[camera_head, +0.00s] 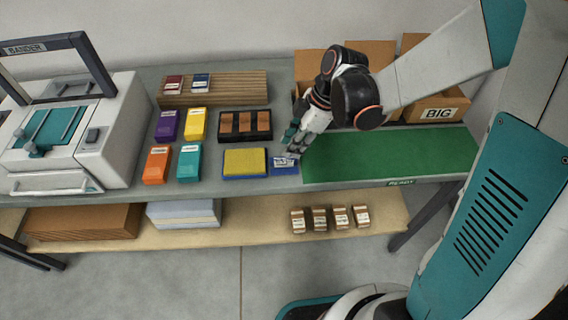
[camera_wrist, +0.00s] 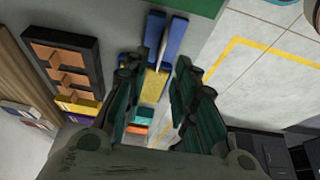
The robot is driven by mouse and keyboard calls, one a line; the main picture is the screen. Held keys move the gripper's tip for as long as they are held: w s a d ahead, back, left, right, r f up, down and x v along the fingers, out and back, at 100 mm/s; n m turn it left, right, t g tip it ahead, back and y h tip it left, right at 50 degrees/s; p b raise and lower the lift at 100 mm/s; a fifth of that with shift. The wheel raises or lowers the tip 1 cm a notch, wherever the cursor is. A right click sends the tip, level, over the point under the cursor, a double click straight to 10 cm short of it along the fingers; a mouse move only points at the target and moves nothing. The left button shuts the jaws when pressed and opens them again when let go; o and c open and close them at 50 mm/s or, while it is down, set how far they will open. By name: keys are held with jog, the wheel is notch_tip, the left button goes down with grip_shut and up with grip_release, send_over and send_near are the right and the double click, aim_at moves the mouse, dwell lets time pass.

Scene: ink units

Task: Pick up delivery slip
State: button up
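A small blue piece with a white printed face (camera_head: 284,161), which looks like the delivery slip, lies on the bench between the yellow pad and the green mat. My gripper (camera_head: 294,150) is right over it, fingers pointing down, and hides part of it. In the wrist view, blue pieces (camera_wrist: 176,40) show beyond the fingertips with a pale narrow strip between them; I cannot tell which part is the slip. My gripper (camera_wrist: 160,68) is open there, its two dark teal fingers apart with nothing seen held between them. Whether it touches the slip is unclear.
The yellow pad (camera_head: 245,162) on a blue base lies just left. A dark tray (camera_head: 245,138) with brown compartments sits behind it. Several coloured boxes (camera_head: 189,162) stand farther left. The green mat (camera_head: 390,155) at right is clear. Cardboard boxes (camera_head: 436,107) stand behind the mat.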

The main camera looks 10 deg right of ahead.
aim_at(284, 163)
jog(key=b+x, duration=0.2)
jog(key=x, duration=0.3)
jog(key=shift+f+b, duration=0.15)
jog(key=shift+b, duration=0.15)
grip_shut()
